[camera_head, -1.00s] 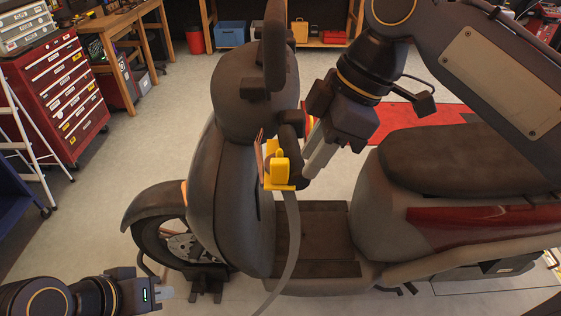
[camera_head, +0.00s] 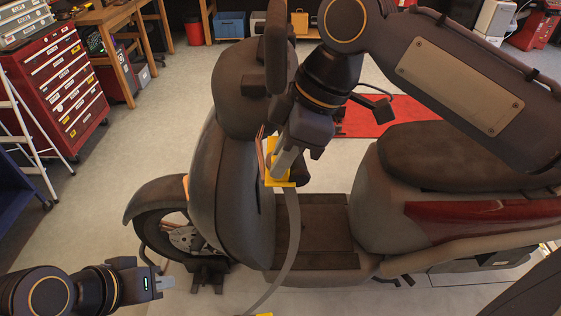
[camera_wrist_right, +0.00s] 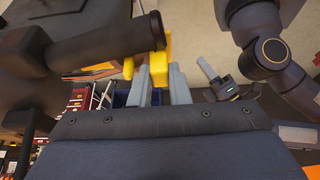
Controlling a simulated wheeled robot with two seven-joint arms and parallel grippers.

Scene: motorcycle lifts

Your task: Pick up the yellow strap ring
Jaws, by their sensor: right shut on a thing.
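A yellow strap ring (camera_head: 270,183) sits beside the front of the dark scooter, just below its handlebar. A grey strap (camera_head: 291,225) hangs from it and curves down toward the bottom edge. My right gripper (camera_head: 280,168) reaches down over the ring and hides part of it. In the right wrist view, the yellow ring (camera_wrist_right: 160,66) is between the two pale fingers of my right gripper (camera_wrist_right: 162,82), which is shut on it. My left gripper (camera_head: 166,282) is at the lower left, away from the ring; its finger gap does not show clearly.
The scooter (camera_head: 225,170) fills the middle, and its dark handlebar grip (camera_wrist_right: 105,42) passes close to my right fingers. A red tool cabinet (camera_head: 60,85) and a white ladder (camera_head: 28,125) stand at left. Grey floor is clear between them and the scooter.

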